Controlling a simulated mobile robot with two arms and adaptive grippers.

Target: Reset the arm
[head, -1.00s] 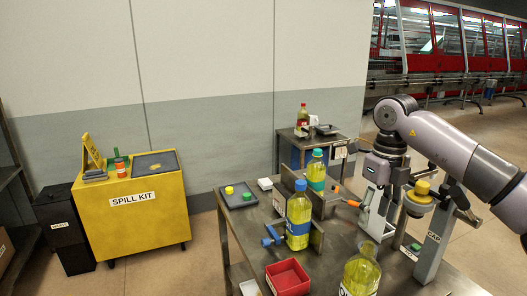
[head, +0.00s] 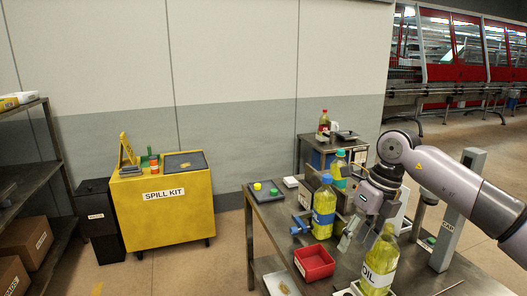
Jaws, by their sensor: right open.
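My right gripper (head: 352,236) is open, fingers pointing down over the metal workbench (head: 275,232). It appears empty, between a blue-capped yellow bottle (head: 324,212) on its left and an uncapped yellow oil bottle (head: 380,264) in front right. I cannot tell whether it touches either. My right arm (head: 440,172) comes in from the right and hides part of the bench. A teal-capped bottle (head: 340,164) stands behind. My left gripper is out of view.
A red bin (head: 314,264), a blue-handled clamp (head: 299,227) and a dark tray (head: 262,198) with yellow and green caps are on the bench. A grey capping stand (head: 455,208) rises at right. A yellow spill kit cabinet (head: 165,215) stands left. Floor between is clear.

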